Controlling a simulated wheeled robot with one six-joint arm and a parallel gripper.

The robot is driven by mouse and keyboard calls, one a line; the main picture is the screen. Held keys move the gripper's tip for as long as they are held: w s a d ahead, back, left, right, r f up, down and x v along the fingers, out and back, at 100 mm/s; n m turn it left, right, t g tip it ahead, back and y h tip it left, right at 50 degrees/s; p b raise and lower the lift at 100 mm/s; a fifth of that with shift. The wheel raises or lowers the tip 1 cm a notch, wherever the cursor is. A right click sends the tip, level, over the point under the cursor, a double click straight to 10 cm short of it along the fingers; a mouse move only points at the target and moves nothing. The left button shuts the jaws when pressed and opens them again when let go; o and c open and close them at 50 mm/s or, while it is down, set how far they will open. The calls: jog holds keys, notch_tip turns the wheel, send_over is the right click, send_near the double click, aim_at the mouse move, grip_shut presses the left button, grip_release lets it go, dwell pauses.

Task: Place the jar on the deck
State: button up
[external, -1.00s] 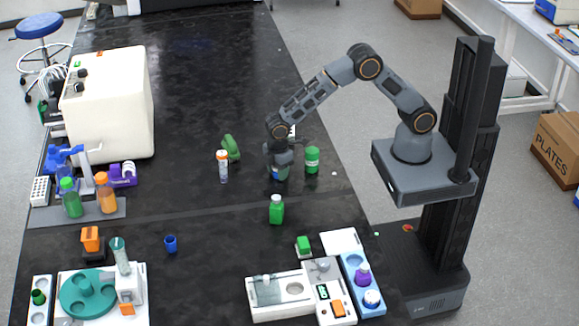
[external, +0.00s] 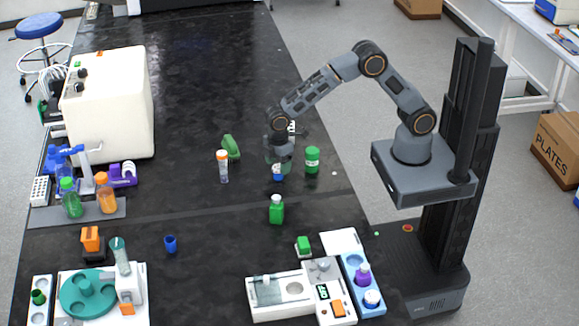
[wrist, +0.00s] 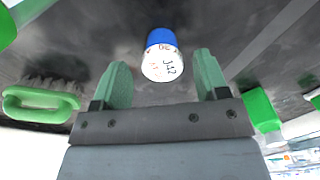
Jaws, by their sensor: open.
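A small white jar with a blue end and dark lettering stands on the black bench just below my gripper (external: 279,158); the jar (external: 278,175) is partly hidden by the fingers in the external view. In the wrist view the jar (wrist: 162,52) appears beyond and between the two green fingertips, with clear gaps on both sides. My gripper (wrist: 162,80) is open and holds nothing. I cannot tell which surface is the deck; a white instrument (external: 279,312) with a green display and round recess stands at the front of the bench.
A green-capped bottle (external: 312,160) is close to the right of the jar. An orange-capped vial (external: 222,168) and a green brush (external: 231,147) are to the left. A green bottle (external: 276,211) stands in front. A blue rack (external: 355,272) holds bottles.

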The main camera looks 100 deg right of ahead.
aim_at(278, 166)
notch_tip(278, 166, up, 10)
jog(key=s+d+r+m+t, duration=0.1)
jog(key=s+r, duration=0.2)
jog(key=s, duration=0.3)
jog(key=s+d+r+m+t, duration=0.1)
jog(key=s+r+m, duration=0.15)
jog(key=s, duration=0.45)
jog(key=s+f+m+t, duration=0.1)
jog(key=s+f+m, duration=0.1)
jog(key=s, duration=1)
jog(key=shift+d+f+t, duration=0.3)
jog(key=shift+f, duration=0.05)
jog(key=shift+o, duration=0.5)
jog(key=shift+s, duration=0.1)
